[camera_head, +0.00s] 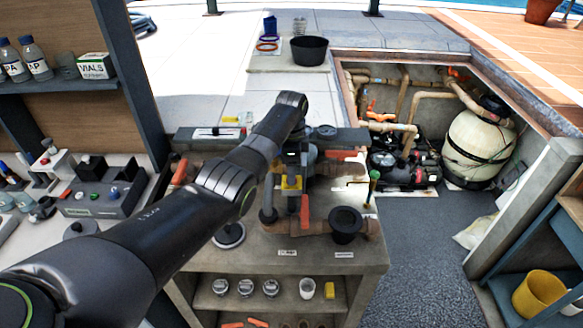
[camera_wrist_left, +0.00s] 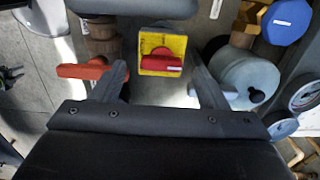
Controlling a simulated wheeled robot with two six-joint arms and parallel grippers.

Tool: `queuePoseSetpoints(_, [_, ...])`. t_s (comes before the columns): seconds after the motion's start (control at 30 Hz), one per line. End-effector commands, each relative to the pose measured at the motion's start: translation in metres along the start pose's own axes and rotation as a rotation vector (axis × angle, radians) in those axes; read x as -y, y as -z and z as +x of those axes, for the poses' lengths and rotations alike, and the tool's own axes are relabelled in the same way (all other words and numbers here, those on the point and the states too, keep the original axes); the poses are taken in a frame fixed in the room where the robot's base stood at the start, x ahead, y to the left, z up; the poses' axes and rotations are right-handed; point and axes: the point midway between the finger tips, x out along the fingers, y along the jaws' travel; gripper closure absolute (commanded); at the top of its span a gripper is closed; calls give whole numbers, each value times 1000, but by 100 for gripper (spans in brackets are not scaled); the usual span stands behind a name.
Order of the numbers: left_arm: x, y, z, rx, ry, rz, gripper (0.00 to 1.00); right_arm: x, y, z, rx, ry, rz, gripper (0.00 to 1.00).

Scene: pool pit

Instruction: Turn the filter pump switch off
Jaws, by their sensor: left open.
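The filter pump switch is a red knob on a yellow plate (camera_wrist_left: 160,63). In the head view its yellow plate (camera_head: 292,183) shows just below the end of my left arm, above the bench. In the left wrist view my left gripper (camera_wrist_left: 160,75) is open, with one finger on each side of the switch. The knob's bar looks roughly level in that view. I cannot tell whether the fingers touch the plate. In the head view my left gripper (camera_head: 291,164) is partly hidden by the arm. My right gripper is not in view.
Pipes with a red-orange lever (camera_wrist_left: 82,71) lie left of the switch, and a pale round vessel (camera_wrist_left: 246,78) lies right. A pit with a pump (camera_head: 408,168) and a tan filter tank (camera_head: 478,142) lies to the right.

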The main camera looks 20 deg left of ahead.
Motion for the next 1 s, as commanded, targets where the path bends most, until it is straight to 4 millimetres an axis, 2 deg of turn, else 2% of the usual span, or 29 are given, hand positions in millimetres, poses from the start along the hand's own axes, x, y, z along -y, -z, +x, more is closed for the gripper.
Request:
queuePoseSetpoints(0.2, [0, 0, 18, 1, 0, -1, 33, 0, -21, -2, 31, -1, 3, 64])
queuePoseSetpoints(0.57, [0, 0, 21, 0, 2, 0, 34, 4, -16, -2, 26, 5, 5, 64])
queuePoseSetpoints(0.9, [1, 0, 21, 0, 2, 0, 77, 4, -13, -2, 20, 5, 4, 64])
queuePoseSetpoints(1.0, [1, 0, 21, 0, 3, -2, 77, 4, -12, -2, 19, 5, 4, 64])
